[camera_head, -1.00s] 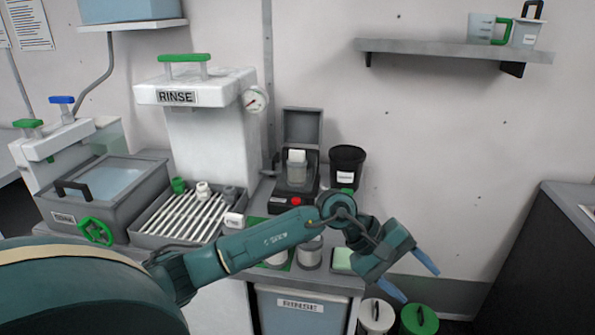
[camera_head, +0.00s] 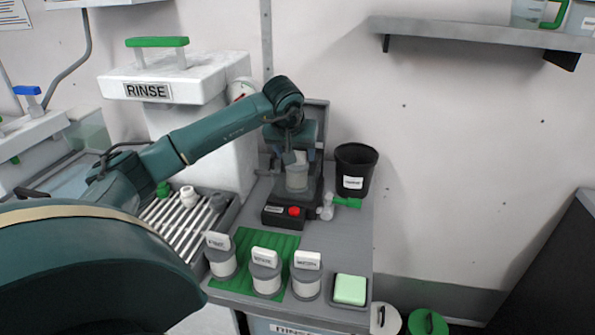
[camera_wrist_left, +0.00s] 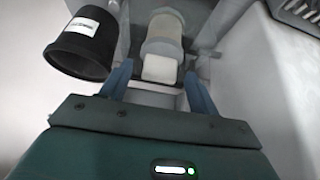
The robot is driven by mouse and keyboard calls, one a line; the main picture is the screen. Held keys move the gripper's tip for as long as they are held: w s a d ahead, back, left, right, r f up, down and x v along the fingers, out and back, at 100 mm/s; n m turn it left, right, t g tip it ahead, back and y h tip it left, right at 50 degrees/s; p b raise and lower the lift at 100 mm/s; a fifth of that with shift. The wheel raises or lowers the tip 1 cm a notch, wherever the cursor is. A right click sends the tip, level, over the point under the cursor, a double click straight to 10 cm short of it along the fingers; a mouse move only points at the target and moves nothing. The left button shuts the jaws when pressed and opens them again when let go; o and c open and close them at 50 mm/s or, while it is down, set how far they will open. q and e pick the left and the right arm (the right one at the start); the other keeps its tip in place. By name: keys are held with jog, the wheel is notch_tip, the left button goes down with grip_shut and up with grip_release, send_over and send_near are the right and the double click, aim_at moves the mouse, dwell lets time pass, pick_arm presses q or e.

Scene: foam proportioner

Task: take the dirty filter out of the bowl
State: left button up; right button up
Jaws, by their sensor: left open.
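A clear bowl (camera_head: 297,180) stands upright on a black device with a red button, at the back of the bench. It also shows in the left wrist view (camera_wrist_left: 163,42). A pale filter-like piece sits at the bowl, with a white block-shaped end (camera_wrist_left: 160,69) facing my wrist camera. I cannot see whether it is dirty. My left gripper (camera_head: 292,152) reaches down over the bowl from above. In the wrist view its two fingers (camera_wrist_left: 158,76) are open, one on each side of the white end. Contact cannot be made out. My right gripper is not in view.
A black bin (camera_head: 355,170) stands close to the right of the device. A green-handled valve piece (camera_head: 345,202) lies by the base. The RINSE tank (camera_head: 200,100) is at left.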

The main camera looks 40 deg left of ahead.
aim_at(297, 164)
pick_arm(q)
jog(key=x, duration=0.5)
jog(key=shift+p, duration=0.4)
jog(key=shift+c, duration=0.5)
jog(key=c, duration=0.5)
jog(key=shift+r, duration=0.1)
jog(key=shift+c, duration=0.2)
